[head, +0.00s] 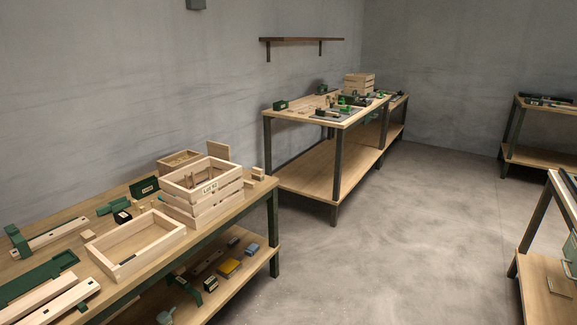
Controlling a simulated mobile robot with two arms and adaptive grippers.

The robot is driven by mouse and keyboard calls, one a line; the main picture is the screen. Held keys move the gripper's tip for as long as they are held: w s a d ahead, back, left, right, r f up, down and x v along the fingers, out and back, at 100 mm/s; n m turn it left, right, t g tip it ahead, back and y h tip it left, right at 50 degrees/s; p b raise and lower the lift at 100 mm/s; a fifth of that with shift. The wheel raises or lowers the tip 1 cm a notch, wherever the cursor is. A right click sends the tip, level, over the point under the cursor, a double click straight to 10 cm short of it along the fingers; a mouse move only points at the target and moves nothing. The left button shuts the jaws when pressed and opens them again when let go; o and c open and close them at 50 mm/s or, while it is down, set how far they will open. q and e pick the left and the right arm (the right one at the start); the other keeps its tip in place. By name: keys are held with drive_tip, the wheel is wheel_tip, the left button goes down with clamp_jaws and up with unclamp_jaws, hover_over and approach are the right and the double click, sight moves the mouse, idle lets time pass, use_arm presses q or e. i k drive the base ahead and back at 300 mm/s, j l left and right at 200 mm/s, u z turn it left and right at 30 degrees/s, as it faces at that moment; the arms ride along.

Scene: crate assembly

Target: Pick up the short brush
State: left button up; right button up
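I cannot pick out the short brush for certain at this distance. A grey-green item (166,316) shows at the bottom edge of the view. Neither of my grippers is in view.
The near bench top (236,205) holds a slatted crate (190,213), a shallow open wooden tray (160,245), wooden strips and green fixtures. A second bench (352,118) stands behind, with more benches at the right. The grey floor (390,240) between them is clear.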

sight(257, 174)
drive_tip(key=i+l+u, duration=0.45)
drive_tip(key=i+l, duration=0.35)
